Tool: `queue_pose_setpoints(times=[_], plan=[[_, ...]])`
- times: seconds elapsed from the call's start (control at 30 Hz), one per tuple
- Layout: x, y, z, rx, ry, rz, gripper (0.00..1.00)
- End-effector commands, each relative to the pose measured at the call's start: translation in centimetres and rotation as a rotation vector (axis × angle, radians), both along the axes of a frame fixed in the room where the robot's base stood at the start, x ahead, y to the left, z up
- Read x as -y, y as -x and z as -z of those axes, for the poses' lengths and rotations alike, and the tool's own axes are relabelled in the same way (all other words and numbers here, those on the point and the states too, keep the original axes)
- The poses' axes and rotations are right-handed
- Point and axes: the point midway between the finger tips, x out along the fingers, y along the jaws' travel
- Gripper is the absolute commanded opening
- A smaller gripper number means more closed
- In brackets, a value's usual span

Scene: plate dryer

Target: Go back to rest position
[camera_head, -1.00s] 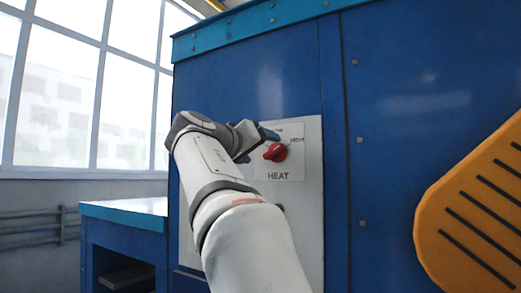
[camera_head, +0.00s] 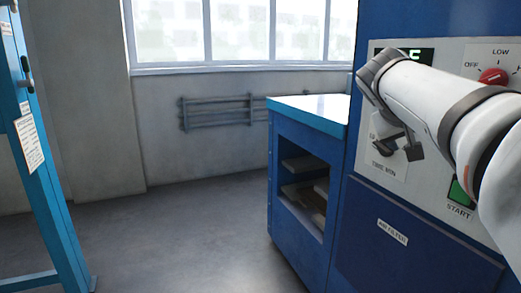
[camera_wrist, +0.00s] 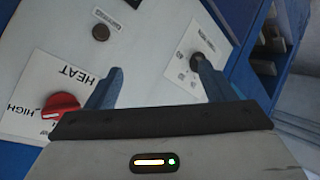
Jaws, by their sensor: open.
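My gripper (camera_head: 400,148) is in front of the dryer's light control panel (camera_head: 435,215), near the "TIME MIN" label. In the wrist view my gripper (camera_wrist: 158,68) has its two blue fingers spread, with nothing between them. The red heat knob (camera_head: 492,76) is on the panel at the upper right, its pointer hard to read. It also shows in the wrist view (camera_wrist: 60,105), left of the left finger. A dark knob (camera_wrist: 195,61) on a white label is by the right fingertip; I cannot tell whether they touch. My arm hides part of the panel.
A green START button (camera_head: 458,191) is low on the panel, partly behind my arm. A blue cabinet (camera_head: 285,190) with an open shelf stands left of the dryer. A blue frame (camera_head: 48,180) stands far left. The grey floor (camera_head: 190,240) between them is clear.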

Motion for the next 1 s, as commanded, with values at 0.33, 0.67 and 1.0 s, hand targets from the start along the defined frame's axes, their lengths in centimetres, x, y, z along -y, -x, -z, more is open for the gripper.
queue_pose_setpoints(times=[0.33, 0.67, 1.0], plan=[[-9.2, 8.2, 6.7, -0.304, -0.36, -0.188, 0.76], [-15.3, 17.2, 11.5, -0.474, -0.62, -0.255, 0.76], [-16.3, 18.5, 12.7, -0.495, -0.656, -0.26, 0.76]])
